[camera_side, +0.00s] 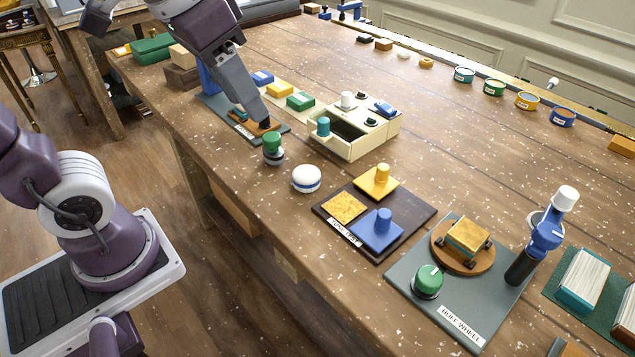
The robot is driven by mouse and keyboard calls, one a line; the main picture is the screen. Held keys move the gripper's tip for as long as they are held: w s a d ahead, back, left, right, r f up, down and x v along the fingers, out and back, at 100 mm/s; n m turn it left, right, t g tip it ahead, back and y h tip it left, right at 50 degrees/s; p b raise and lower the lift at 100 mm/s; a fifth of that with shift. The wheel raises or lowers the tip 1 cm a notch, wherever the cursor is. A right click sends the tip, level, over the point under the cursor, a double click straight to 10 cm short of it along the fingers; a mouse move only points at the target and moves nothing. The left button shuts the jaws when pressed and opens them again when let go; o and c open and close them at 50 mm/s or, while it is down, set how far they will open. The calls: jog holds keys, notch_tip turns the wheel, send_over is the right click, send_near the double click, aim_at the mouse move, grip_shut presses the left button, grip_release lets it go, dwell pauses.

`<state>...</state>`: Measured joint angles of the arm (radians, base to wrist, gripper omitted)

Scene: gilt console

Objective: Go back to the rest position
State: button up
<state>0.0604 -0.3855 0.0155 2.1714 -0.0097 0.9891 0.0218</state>
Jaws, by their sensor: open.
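My gripper (264,118) reaches down from the top of the side view over the back left of the table. Its tip is at or just above a small brown block (268,127) on a labelled dark grey board (285,133). The gap between the fingers is hard to see from this side, and nothing shows held in them. Whether the tip touches the block cannot be told. A green-topped knob (272,142) stands just in front of the tip.
A cream box (352,150) with an open compartment stands right of the gripper. Blue, yellow and green blocks (280,88) lie behind it. A white round piece (306,178), a dark tray (408,222) and a "BUFF WHEEL" board (405,270) are nearer. Bare wood (350,60) lies behind.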

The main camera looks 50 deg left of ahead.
jog(key=s+a+f+t, duration=0.1)
jog(key=s+f, duration=0.2)
jog(key=s, duration=0.5)
jog(key=shift+f+n, duration=0.4)
